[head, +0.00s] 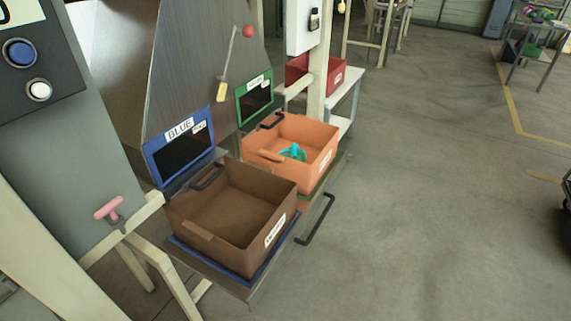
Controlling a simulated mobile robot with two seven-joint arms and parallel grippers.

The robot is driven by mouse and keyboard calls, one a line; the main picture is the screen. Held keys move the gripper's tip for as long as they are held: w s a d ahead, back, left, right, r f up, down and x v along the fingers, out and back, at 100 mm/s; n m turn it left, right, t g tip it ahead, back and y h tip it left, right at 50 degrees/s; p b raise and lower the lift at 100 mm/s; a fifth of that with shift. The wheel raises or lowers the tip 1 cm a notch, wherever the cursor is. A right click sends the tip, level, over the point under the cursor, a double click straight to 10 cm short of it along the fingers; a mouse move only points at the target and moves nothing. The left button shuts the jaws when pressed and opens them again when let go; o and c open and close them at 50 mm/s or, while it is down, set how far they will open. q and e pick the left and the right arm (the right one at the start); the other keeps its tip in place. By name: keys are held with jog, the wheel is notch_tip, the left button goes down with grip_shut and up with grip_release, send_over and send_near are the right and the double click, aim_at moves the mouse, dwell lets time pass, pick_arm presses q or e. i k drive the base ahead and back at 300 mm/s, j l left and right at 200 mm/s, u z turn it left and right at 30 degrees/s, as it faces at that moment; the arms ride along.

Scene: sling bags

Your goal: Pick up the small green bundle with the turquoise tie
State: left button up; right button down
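A small turquoise thing (293,152) lies inside the orange crate (318,171), near its middle. It may be the bundle with the turquoise tie, but it is too small to tell, and its lower part is hidden by the crate wall. Neither of my grippers shows in the head view.
An empty brown crate (225,250) stands nearer, on a blue-edged shelf under the BLUE sign (181,130). A red crate (298,74) stands behind on a white bench. A far table (541,25) holds colourful items.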

aim_at(294, 152)
jog(key=i+l, duration=0.15)
jog(key=l+u, duration=0.1)
jog(key=u, duration=0.25)
jog(key=i+l+u, duration=0.1)
jog(key=u, duration=0.2)
jog(key=l+u, duration=0.1)
jog(key=u, duration=0.25)
jog(key=i+l+u, duration=0.2)
jog(key=l+u, duration=0.3)
jog(key=l, duration=0.55)
jog(key=l+u, duration=0.45)
jog(key=l, duration=0.6)
jog(key=i, duration=0.05)
